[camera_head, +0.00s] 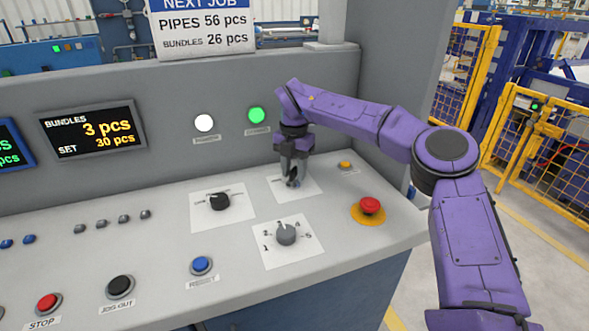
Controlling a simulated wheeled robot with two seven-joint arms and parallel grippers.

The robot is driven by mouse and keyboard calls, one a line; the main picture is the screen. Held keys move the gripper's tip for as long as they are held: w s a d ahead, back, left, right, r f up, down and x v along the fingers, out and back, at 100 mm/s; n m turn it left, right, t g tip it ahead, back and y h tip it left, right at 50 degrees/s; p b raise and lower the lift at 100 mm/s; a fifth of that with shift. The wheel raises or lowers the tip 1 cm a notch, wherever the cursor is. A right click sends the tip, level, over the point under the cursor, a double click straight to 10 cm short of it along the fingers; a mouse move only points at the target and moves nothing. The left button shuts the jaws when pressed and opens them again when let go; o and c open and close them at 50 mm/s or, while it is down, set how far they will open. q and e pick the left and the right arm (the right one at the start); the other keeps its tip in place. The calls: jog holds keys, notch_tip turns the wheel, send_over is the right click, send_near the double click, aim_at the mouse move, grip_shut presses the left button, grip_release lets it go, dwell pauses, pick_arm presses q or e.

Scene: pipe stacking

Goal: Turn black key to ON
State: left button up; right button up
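My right gripper (293,180) reaches in from the right and points down at a white label plate (312,188) on the sloping console. A small dark piece, which may be the black key, shows at its fingertips. The fingers hide most of it, so I cannot tell whether they grip it or which way it is turned. A black rotary knob (217,201) sits on another white plate to the left, with labels too small to read. My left gripper is not in view.
A grey selector numbered 1 to 5 (286,233) is in front of the gripper. A red emergency button (370,205) and a small yellow button (345,165) are to its right. A blue button (201,265) is front left. White (204,123) and green (257,115) lamps are behind.

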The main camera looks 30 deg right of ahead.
aim_at(294, 168)
notch_tip(294, 168, up, 11)
jog(key=shift+f+p, duration=0.2)
jog(key=shift+p, duration=0.25)
